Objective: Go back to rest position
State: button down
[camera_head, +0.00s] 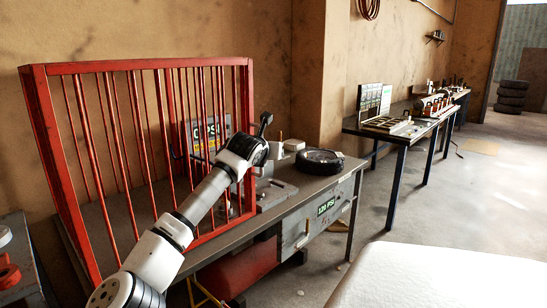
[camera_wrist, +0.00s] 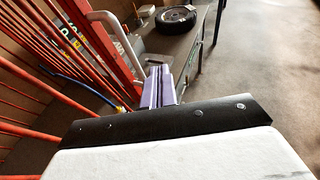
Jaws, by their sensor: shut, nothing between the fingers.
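My arm (camera_head: 190,215) reaches from the lower left of the head view up and right across the front of a red barred cage (camera_head: 40,120). My gripper (camera_wrist: 158,78) shows in the wrist view, its two purple-grey fingers shut together with nothing between them. The red bars (camera_wrist: 75,40) are just left of the fingers in that view. In the head view the fingers cannot be made out clearly against the dark parts around the wrist.
A grey workbench (camera_head: 340,178) carries a black wheel (camera_head: 320,161), which lies flat beyond the fingers in the wrist view (camera_wrist: 177,18). A second table (camera_head: 375,128) with tools stands along the wall. Stacked tyres (camera_head: 511,97) stand far right. Floor (camera_head: 450,200) between is open.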

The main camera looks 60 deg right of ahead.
jog(key=s+a, duration=0.1)
jog(key=s+a+r, duration=0.1)
jog(key=s+a+b, duration=0.1)
jog(key=shift+s+r, duration=0.2)
jog(key=shift+r, duration=0.15)
